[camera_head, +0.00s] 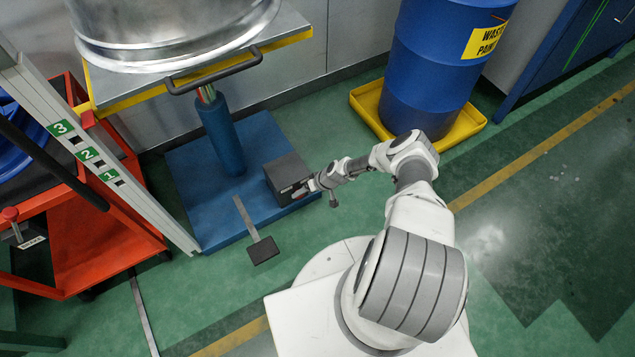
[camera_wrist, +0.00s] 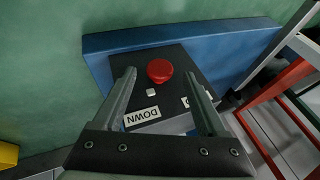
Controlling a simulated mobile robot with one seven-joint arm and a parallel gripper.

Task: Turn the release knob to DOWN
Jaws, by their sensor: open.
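The red release knob (camera_wrist: 160,71) sits on the dark control box (camera_wrist: 180,62) in the wrist view. A second label (camera_wrist: 186,102) is mostly hidden by a finger. My gripper (camera_wrist: 160,78) is open, its fingers on either side of the knob in the picture; I cannot tell whether they touch it.
The blue lift base (camera_head: 195,185) carries a column (camera_head: 221,135) under a platform with a metal wheel (camera_head: 165,30). A pedal (camera_head: 263,250) juts forward. A red cart (camera_head: 100,235) is at left, a blue drum (camera_head: 430,70) behind right. Floor at right is clear.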

